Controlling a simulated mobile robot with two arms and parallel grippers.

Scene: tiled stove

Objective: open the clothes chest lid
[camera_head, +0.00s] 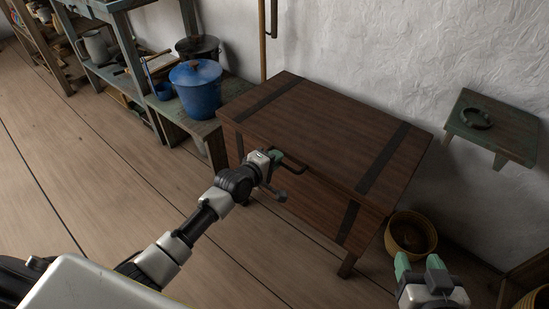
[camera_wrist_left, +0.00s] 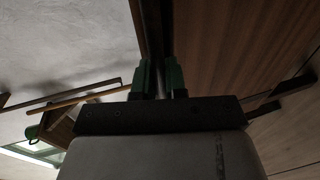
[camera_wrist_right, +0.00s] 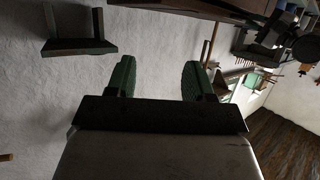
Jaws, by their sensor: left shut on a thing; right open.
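The clothes chest (camera_head: 320,135) is a dark brown wooden box on legs with black metal straps, standing against the white wall. Its lid lies flat and looks closed. A dark handle (camera_head: 293,167) sticks out at the front edge of the lid. My left gripper (camera_head: 277,156) is at that front edge, shut on the handle; the fingers hide part of it. In the left wrist view the left gripper's green fingers (camera_wrist_left: 159,78) are close together at a dark edge. My right gripper (camera_head: 418,267) is open and empty, right of the chest; its spread fingers also show in the right wrist view (camera_wrist_right: 158,80).
A yellow-brown basket (camera_head: 411,233) stands on the floor right of the chest, near my right gripper. A small green wall shelf (camera_head: 494,130) holds a dark ring-shaped dish. A blue pot (camera_head: 196,88) stands on a low bench to the left. The floor in front is clear.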

